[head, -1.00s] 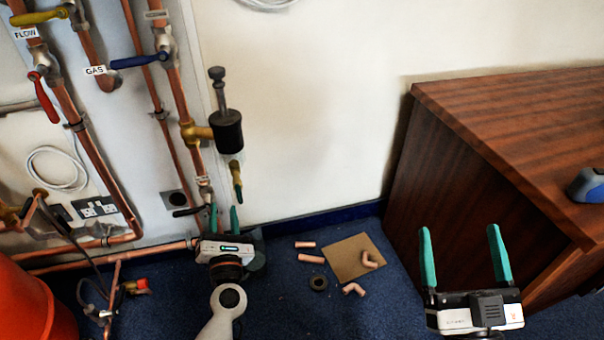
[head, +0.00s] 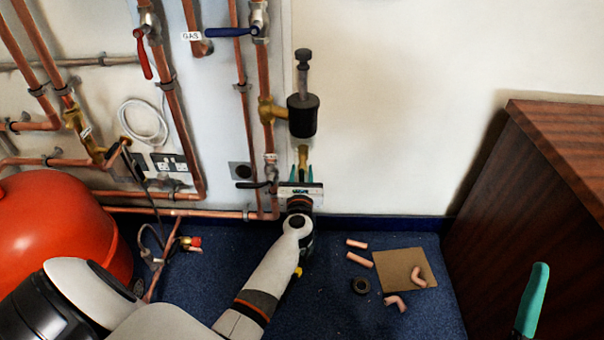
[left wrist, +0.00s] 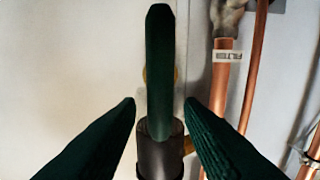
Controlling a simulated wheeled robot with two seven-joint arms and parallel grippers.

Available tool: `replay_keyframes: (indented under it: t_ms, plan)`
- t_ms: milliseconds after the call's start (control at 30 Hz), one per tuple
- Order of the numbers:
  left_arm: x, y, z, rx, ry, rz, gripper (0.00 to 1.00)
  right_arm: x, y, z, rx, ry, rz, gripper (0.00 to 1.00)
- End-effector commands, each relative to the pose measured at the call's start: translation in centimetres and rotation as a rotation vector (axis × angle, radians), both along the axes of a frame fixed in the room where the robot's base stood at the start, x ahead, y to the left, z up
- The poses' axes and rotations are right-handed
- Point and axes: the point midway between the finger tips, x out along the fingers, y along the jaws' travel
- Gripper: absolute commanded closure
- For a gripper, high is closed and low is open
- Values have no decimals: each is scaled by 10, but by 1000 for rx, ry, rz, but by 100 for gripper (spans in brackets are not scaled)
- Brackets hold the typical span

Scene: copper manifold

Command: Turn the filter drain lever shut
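The black filter canister (head: 302,115) stands on a brass side branch of the copper pipe, with a brass drain valve (head: 303,156) below it. In the left wrist view the dark green drain lever (left wrist: 159,70) stands upright in the picture, in line with the black canister (left wrist: 160,155). My left gripper (head: 303,172) is just below the drain valve, its fingers spread. In the left wrist view its two fingertips (left wrist: 160,102) lie on either side of the lever with gaps showing, apart from it. My right gripper (head: 533,300) shows only one teal finger at the lower right.
Copper pipes with a red lever (head: 144,58) and blue lever (head: 232,33) run up the wall. A black lever (head: 253,185) is left of my left gripper. A red vessel (head: 60,225) stands left. Pipe pieces and a board (head: 395,270) lie on the floor. A wooden cabinet (head: 560,170) is right.

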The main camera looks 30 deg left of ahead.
Motion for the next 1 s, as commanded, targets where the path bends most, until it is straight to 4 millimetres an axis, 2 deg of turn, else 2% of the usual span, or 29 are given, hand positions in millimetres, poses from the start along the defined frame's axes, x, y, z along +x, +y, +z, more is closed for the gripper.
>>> replay_keyframes:
  t_ms: [367, 600, 867, 1000]
  plan:
    - [6, 4, 0, 0, 0, 0, 66, -3, 0, 3, 8, -30, 2, 15]
    - [5, 3, 0, 1, 1, 0, 100, -3, 0, 3, 8, -29, 1, 15]
    - [5, 3, 0, 12, 9, 0, 100, -2, 0, 3, 5, -18, 1, 15]
    - [6, 2, 1, 51, 32, 0, 100, 5, 1, -4, -14, 45, -2, 15]
